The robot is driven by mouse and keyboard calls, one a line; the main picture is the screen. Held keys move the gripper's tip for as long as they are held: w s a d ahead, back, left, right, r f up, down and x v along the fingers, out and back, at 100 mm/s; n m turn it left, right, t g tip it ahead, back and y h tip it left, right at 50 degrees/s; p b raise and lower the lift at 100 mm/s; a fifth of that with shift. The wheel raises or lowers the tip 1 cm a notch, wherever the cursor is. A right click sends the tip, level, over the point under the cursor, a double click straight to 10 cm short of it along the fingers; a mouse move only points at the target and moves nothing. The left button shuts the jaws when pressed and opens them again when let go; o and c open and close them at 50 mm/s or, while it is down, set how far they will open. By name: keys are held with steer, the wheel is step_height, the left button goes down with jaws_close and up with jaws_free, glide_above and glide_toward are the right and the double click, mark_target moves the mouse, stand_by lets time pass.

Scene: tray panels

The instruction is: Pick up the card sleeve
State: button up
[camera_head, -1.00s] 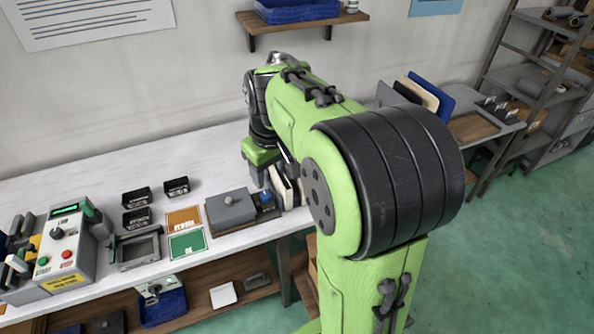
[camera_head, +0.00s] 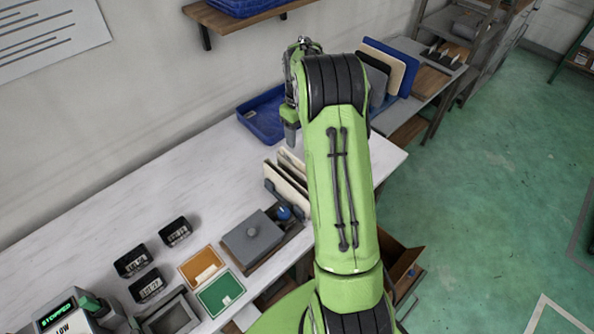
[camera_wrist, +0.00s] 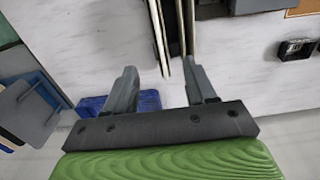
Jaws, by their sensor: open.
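Upright thin cream panels (camera_head: 285,187) stand in a dark holder near the bench's right end; I cannot tell for sure which is the card sleeve. In the wrist view, cream panel edges (camera_wrist: 158,38) show at the top, beyond and between the fingertips. My gripper (camera_wrist: 160,64) is open, with its two grey fingers spread and nothing between them. In the head view, my gripper (camera_head: 290,138) points down behind the panels, partly hidden by my arm. The panels' lower parts are partly hidden.
A blue tray (camera_head: 247,122) lies behind the panels. A grey lidded box (camera_head: 251,240) and a blue knob (camera_head: 284,213) are in front. Orange (camera_head: 190,272) and green (camera_head: 211,302) cards and several black counters (camera_head: 131,261) lie further left. The bench's middle is clear.

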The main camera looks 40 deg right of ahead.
mark_target(302, 170)
steer(key=f, duration=0.1)
steer(key=s+f, duration=0.1)
steer(key=f, duration=0.1)
steer(key=shift+s+d+f, duration=0.2)
steer(key=shift+f, duration=0.1)
steer(key=f, duration=1.1)
steer(key=shift+w+f, duration=0.25)
steer(key=shift+f, duration=0.1)
steer(key=shift+s, duration=0.1)
steer(key=shift+c, duration=0.6)
jaws_close()
